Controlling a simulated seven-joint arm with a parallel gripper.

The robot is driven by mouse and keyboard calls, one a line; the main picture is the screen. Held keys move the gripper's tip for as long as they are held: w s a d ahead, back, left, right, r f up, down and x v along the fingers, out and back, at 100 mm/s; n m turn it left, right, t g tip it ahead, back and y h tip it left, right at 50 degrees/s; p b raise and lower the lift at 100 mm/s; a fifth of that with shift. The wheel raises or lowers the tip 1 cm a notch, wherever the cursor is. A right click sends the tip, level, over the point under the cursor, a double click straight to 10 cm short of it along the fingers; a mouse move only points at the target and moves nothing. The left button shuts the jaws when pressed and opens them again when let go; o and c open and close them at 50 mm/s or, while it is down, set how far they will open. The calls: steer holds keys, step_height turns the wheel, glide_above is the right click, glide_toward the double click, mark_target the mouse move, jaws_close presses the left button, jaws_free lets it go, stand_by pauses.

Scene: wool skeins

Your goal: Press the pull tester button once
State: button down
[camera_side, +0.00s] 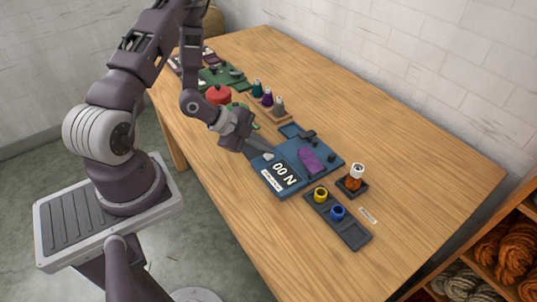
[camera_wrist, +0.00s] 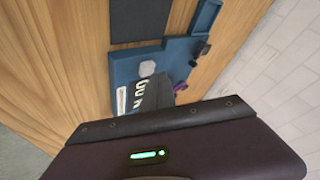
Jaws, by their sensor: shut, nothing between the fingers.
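The pull tester (camera_side: 278,187) is a blue flat device on the table, with a white "00 N" reading on its near panel. It also shows in the wrist view (camera_wrist: 122,70). Its pale grey button (camera_side: 268,156) sits at the panel's left corner; in the wrist view the button (camera_wrist: 147,68) is clear of the fingers. My gripper (camera_side: 264,151) is shut and empty, its tips low over the panel close beside the button. I cannot tell whether they touch the tester. In the wrist view the dark fingers (camera_wrist: 160,92) cover part of the reading.
A purple knitted swatch (camera_side: 312,160) lies on the tester. A dark tray (camera_side: 350,231) with yellow and blue cups stands to its right, near an amber bottle (camera_side: 355,176). Cones of yarn (camera_side: 267,97) and a red pot (camera_side: 217,94) stand behind. The table's right part is clear.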

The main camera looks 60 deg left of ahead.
mark_target(265, 155)
steer(key=shift+r, duration=0.35)
steer(key=shift+r, duration=0.1)
steer(key=shift+r, duration=2.4)
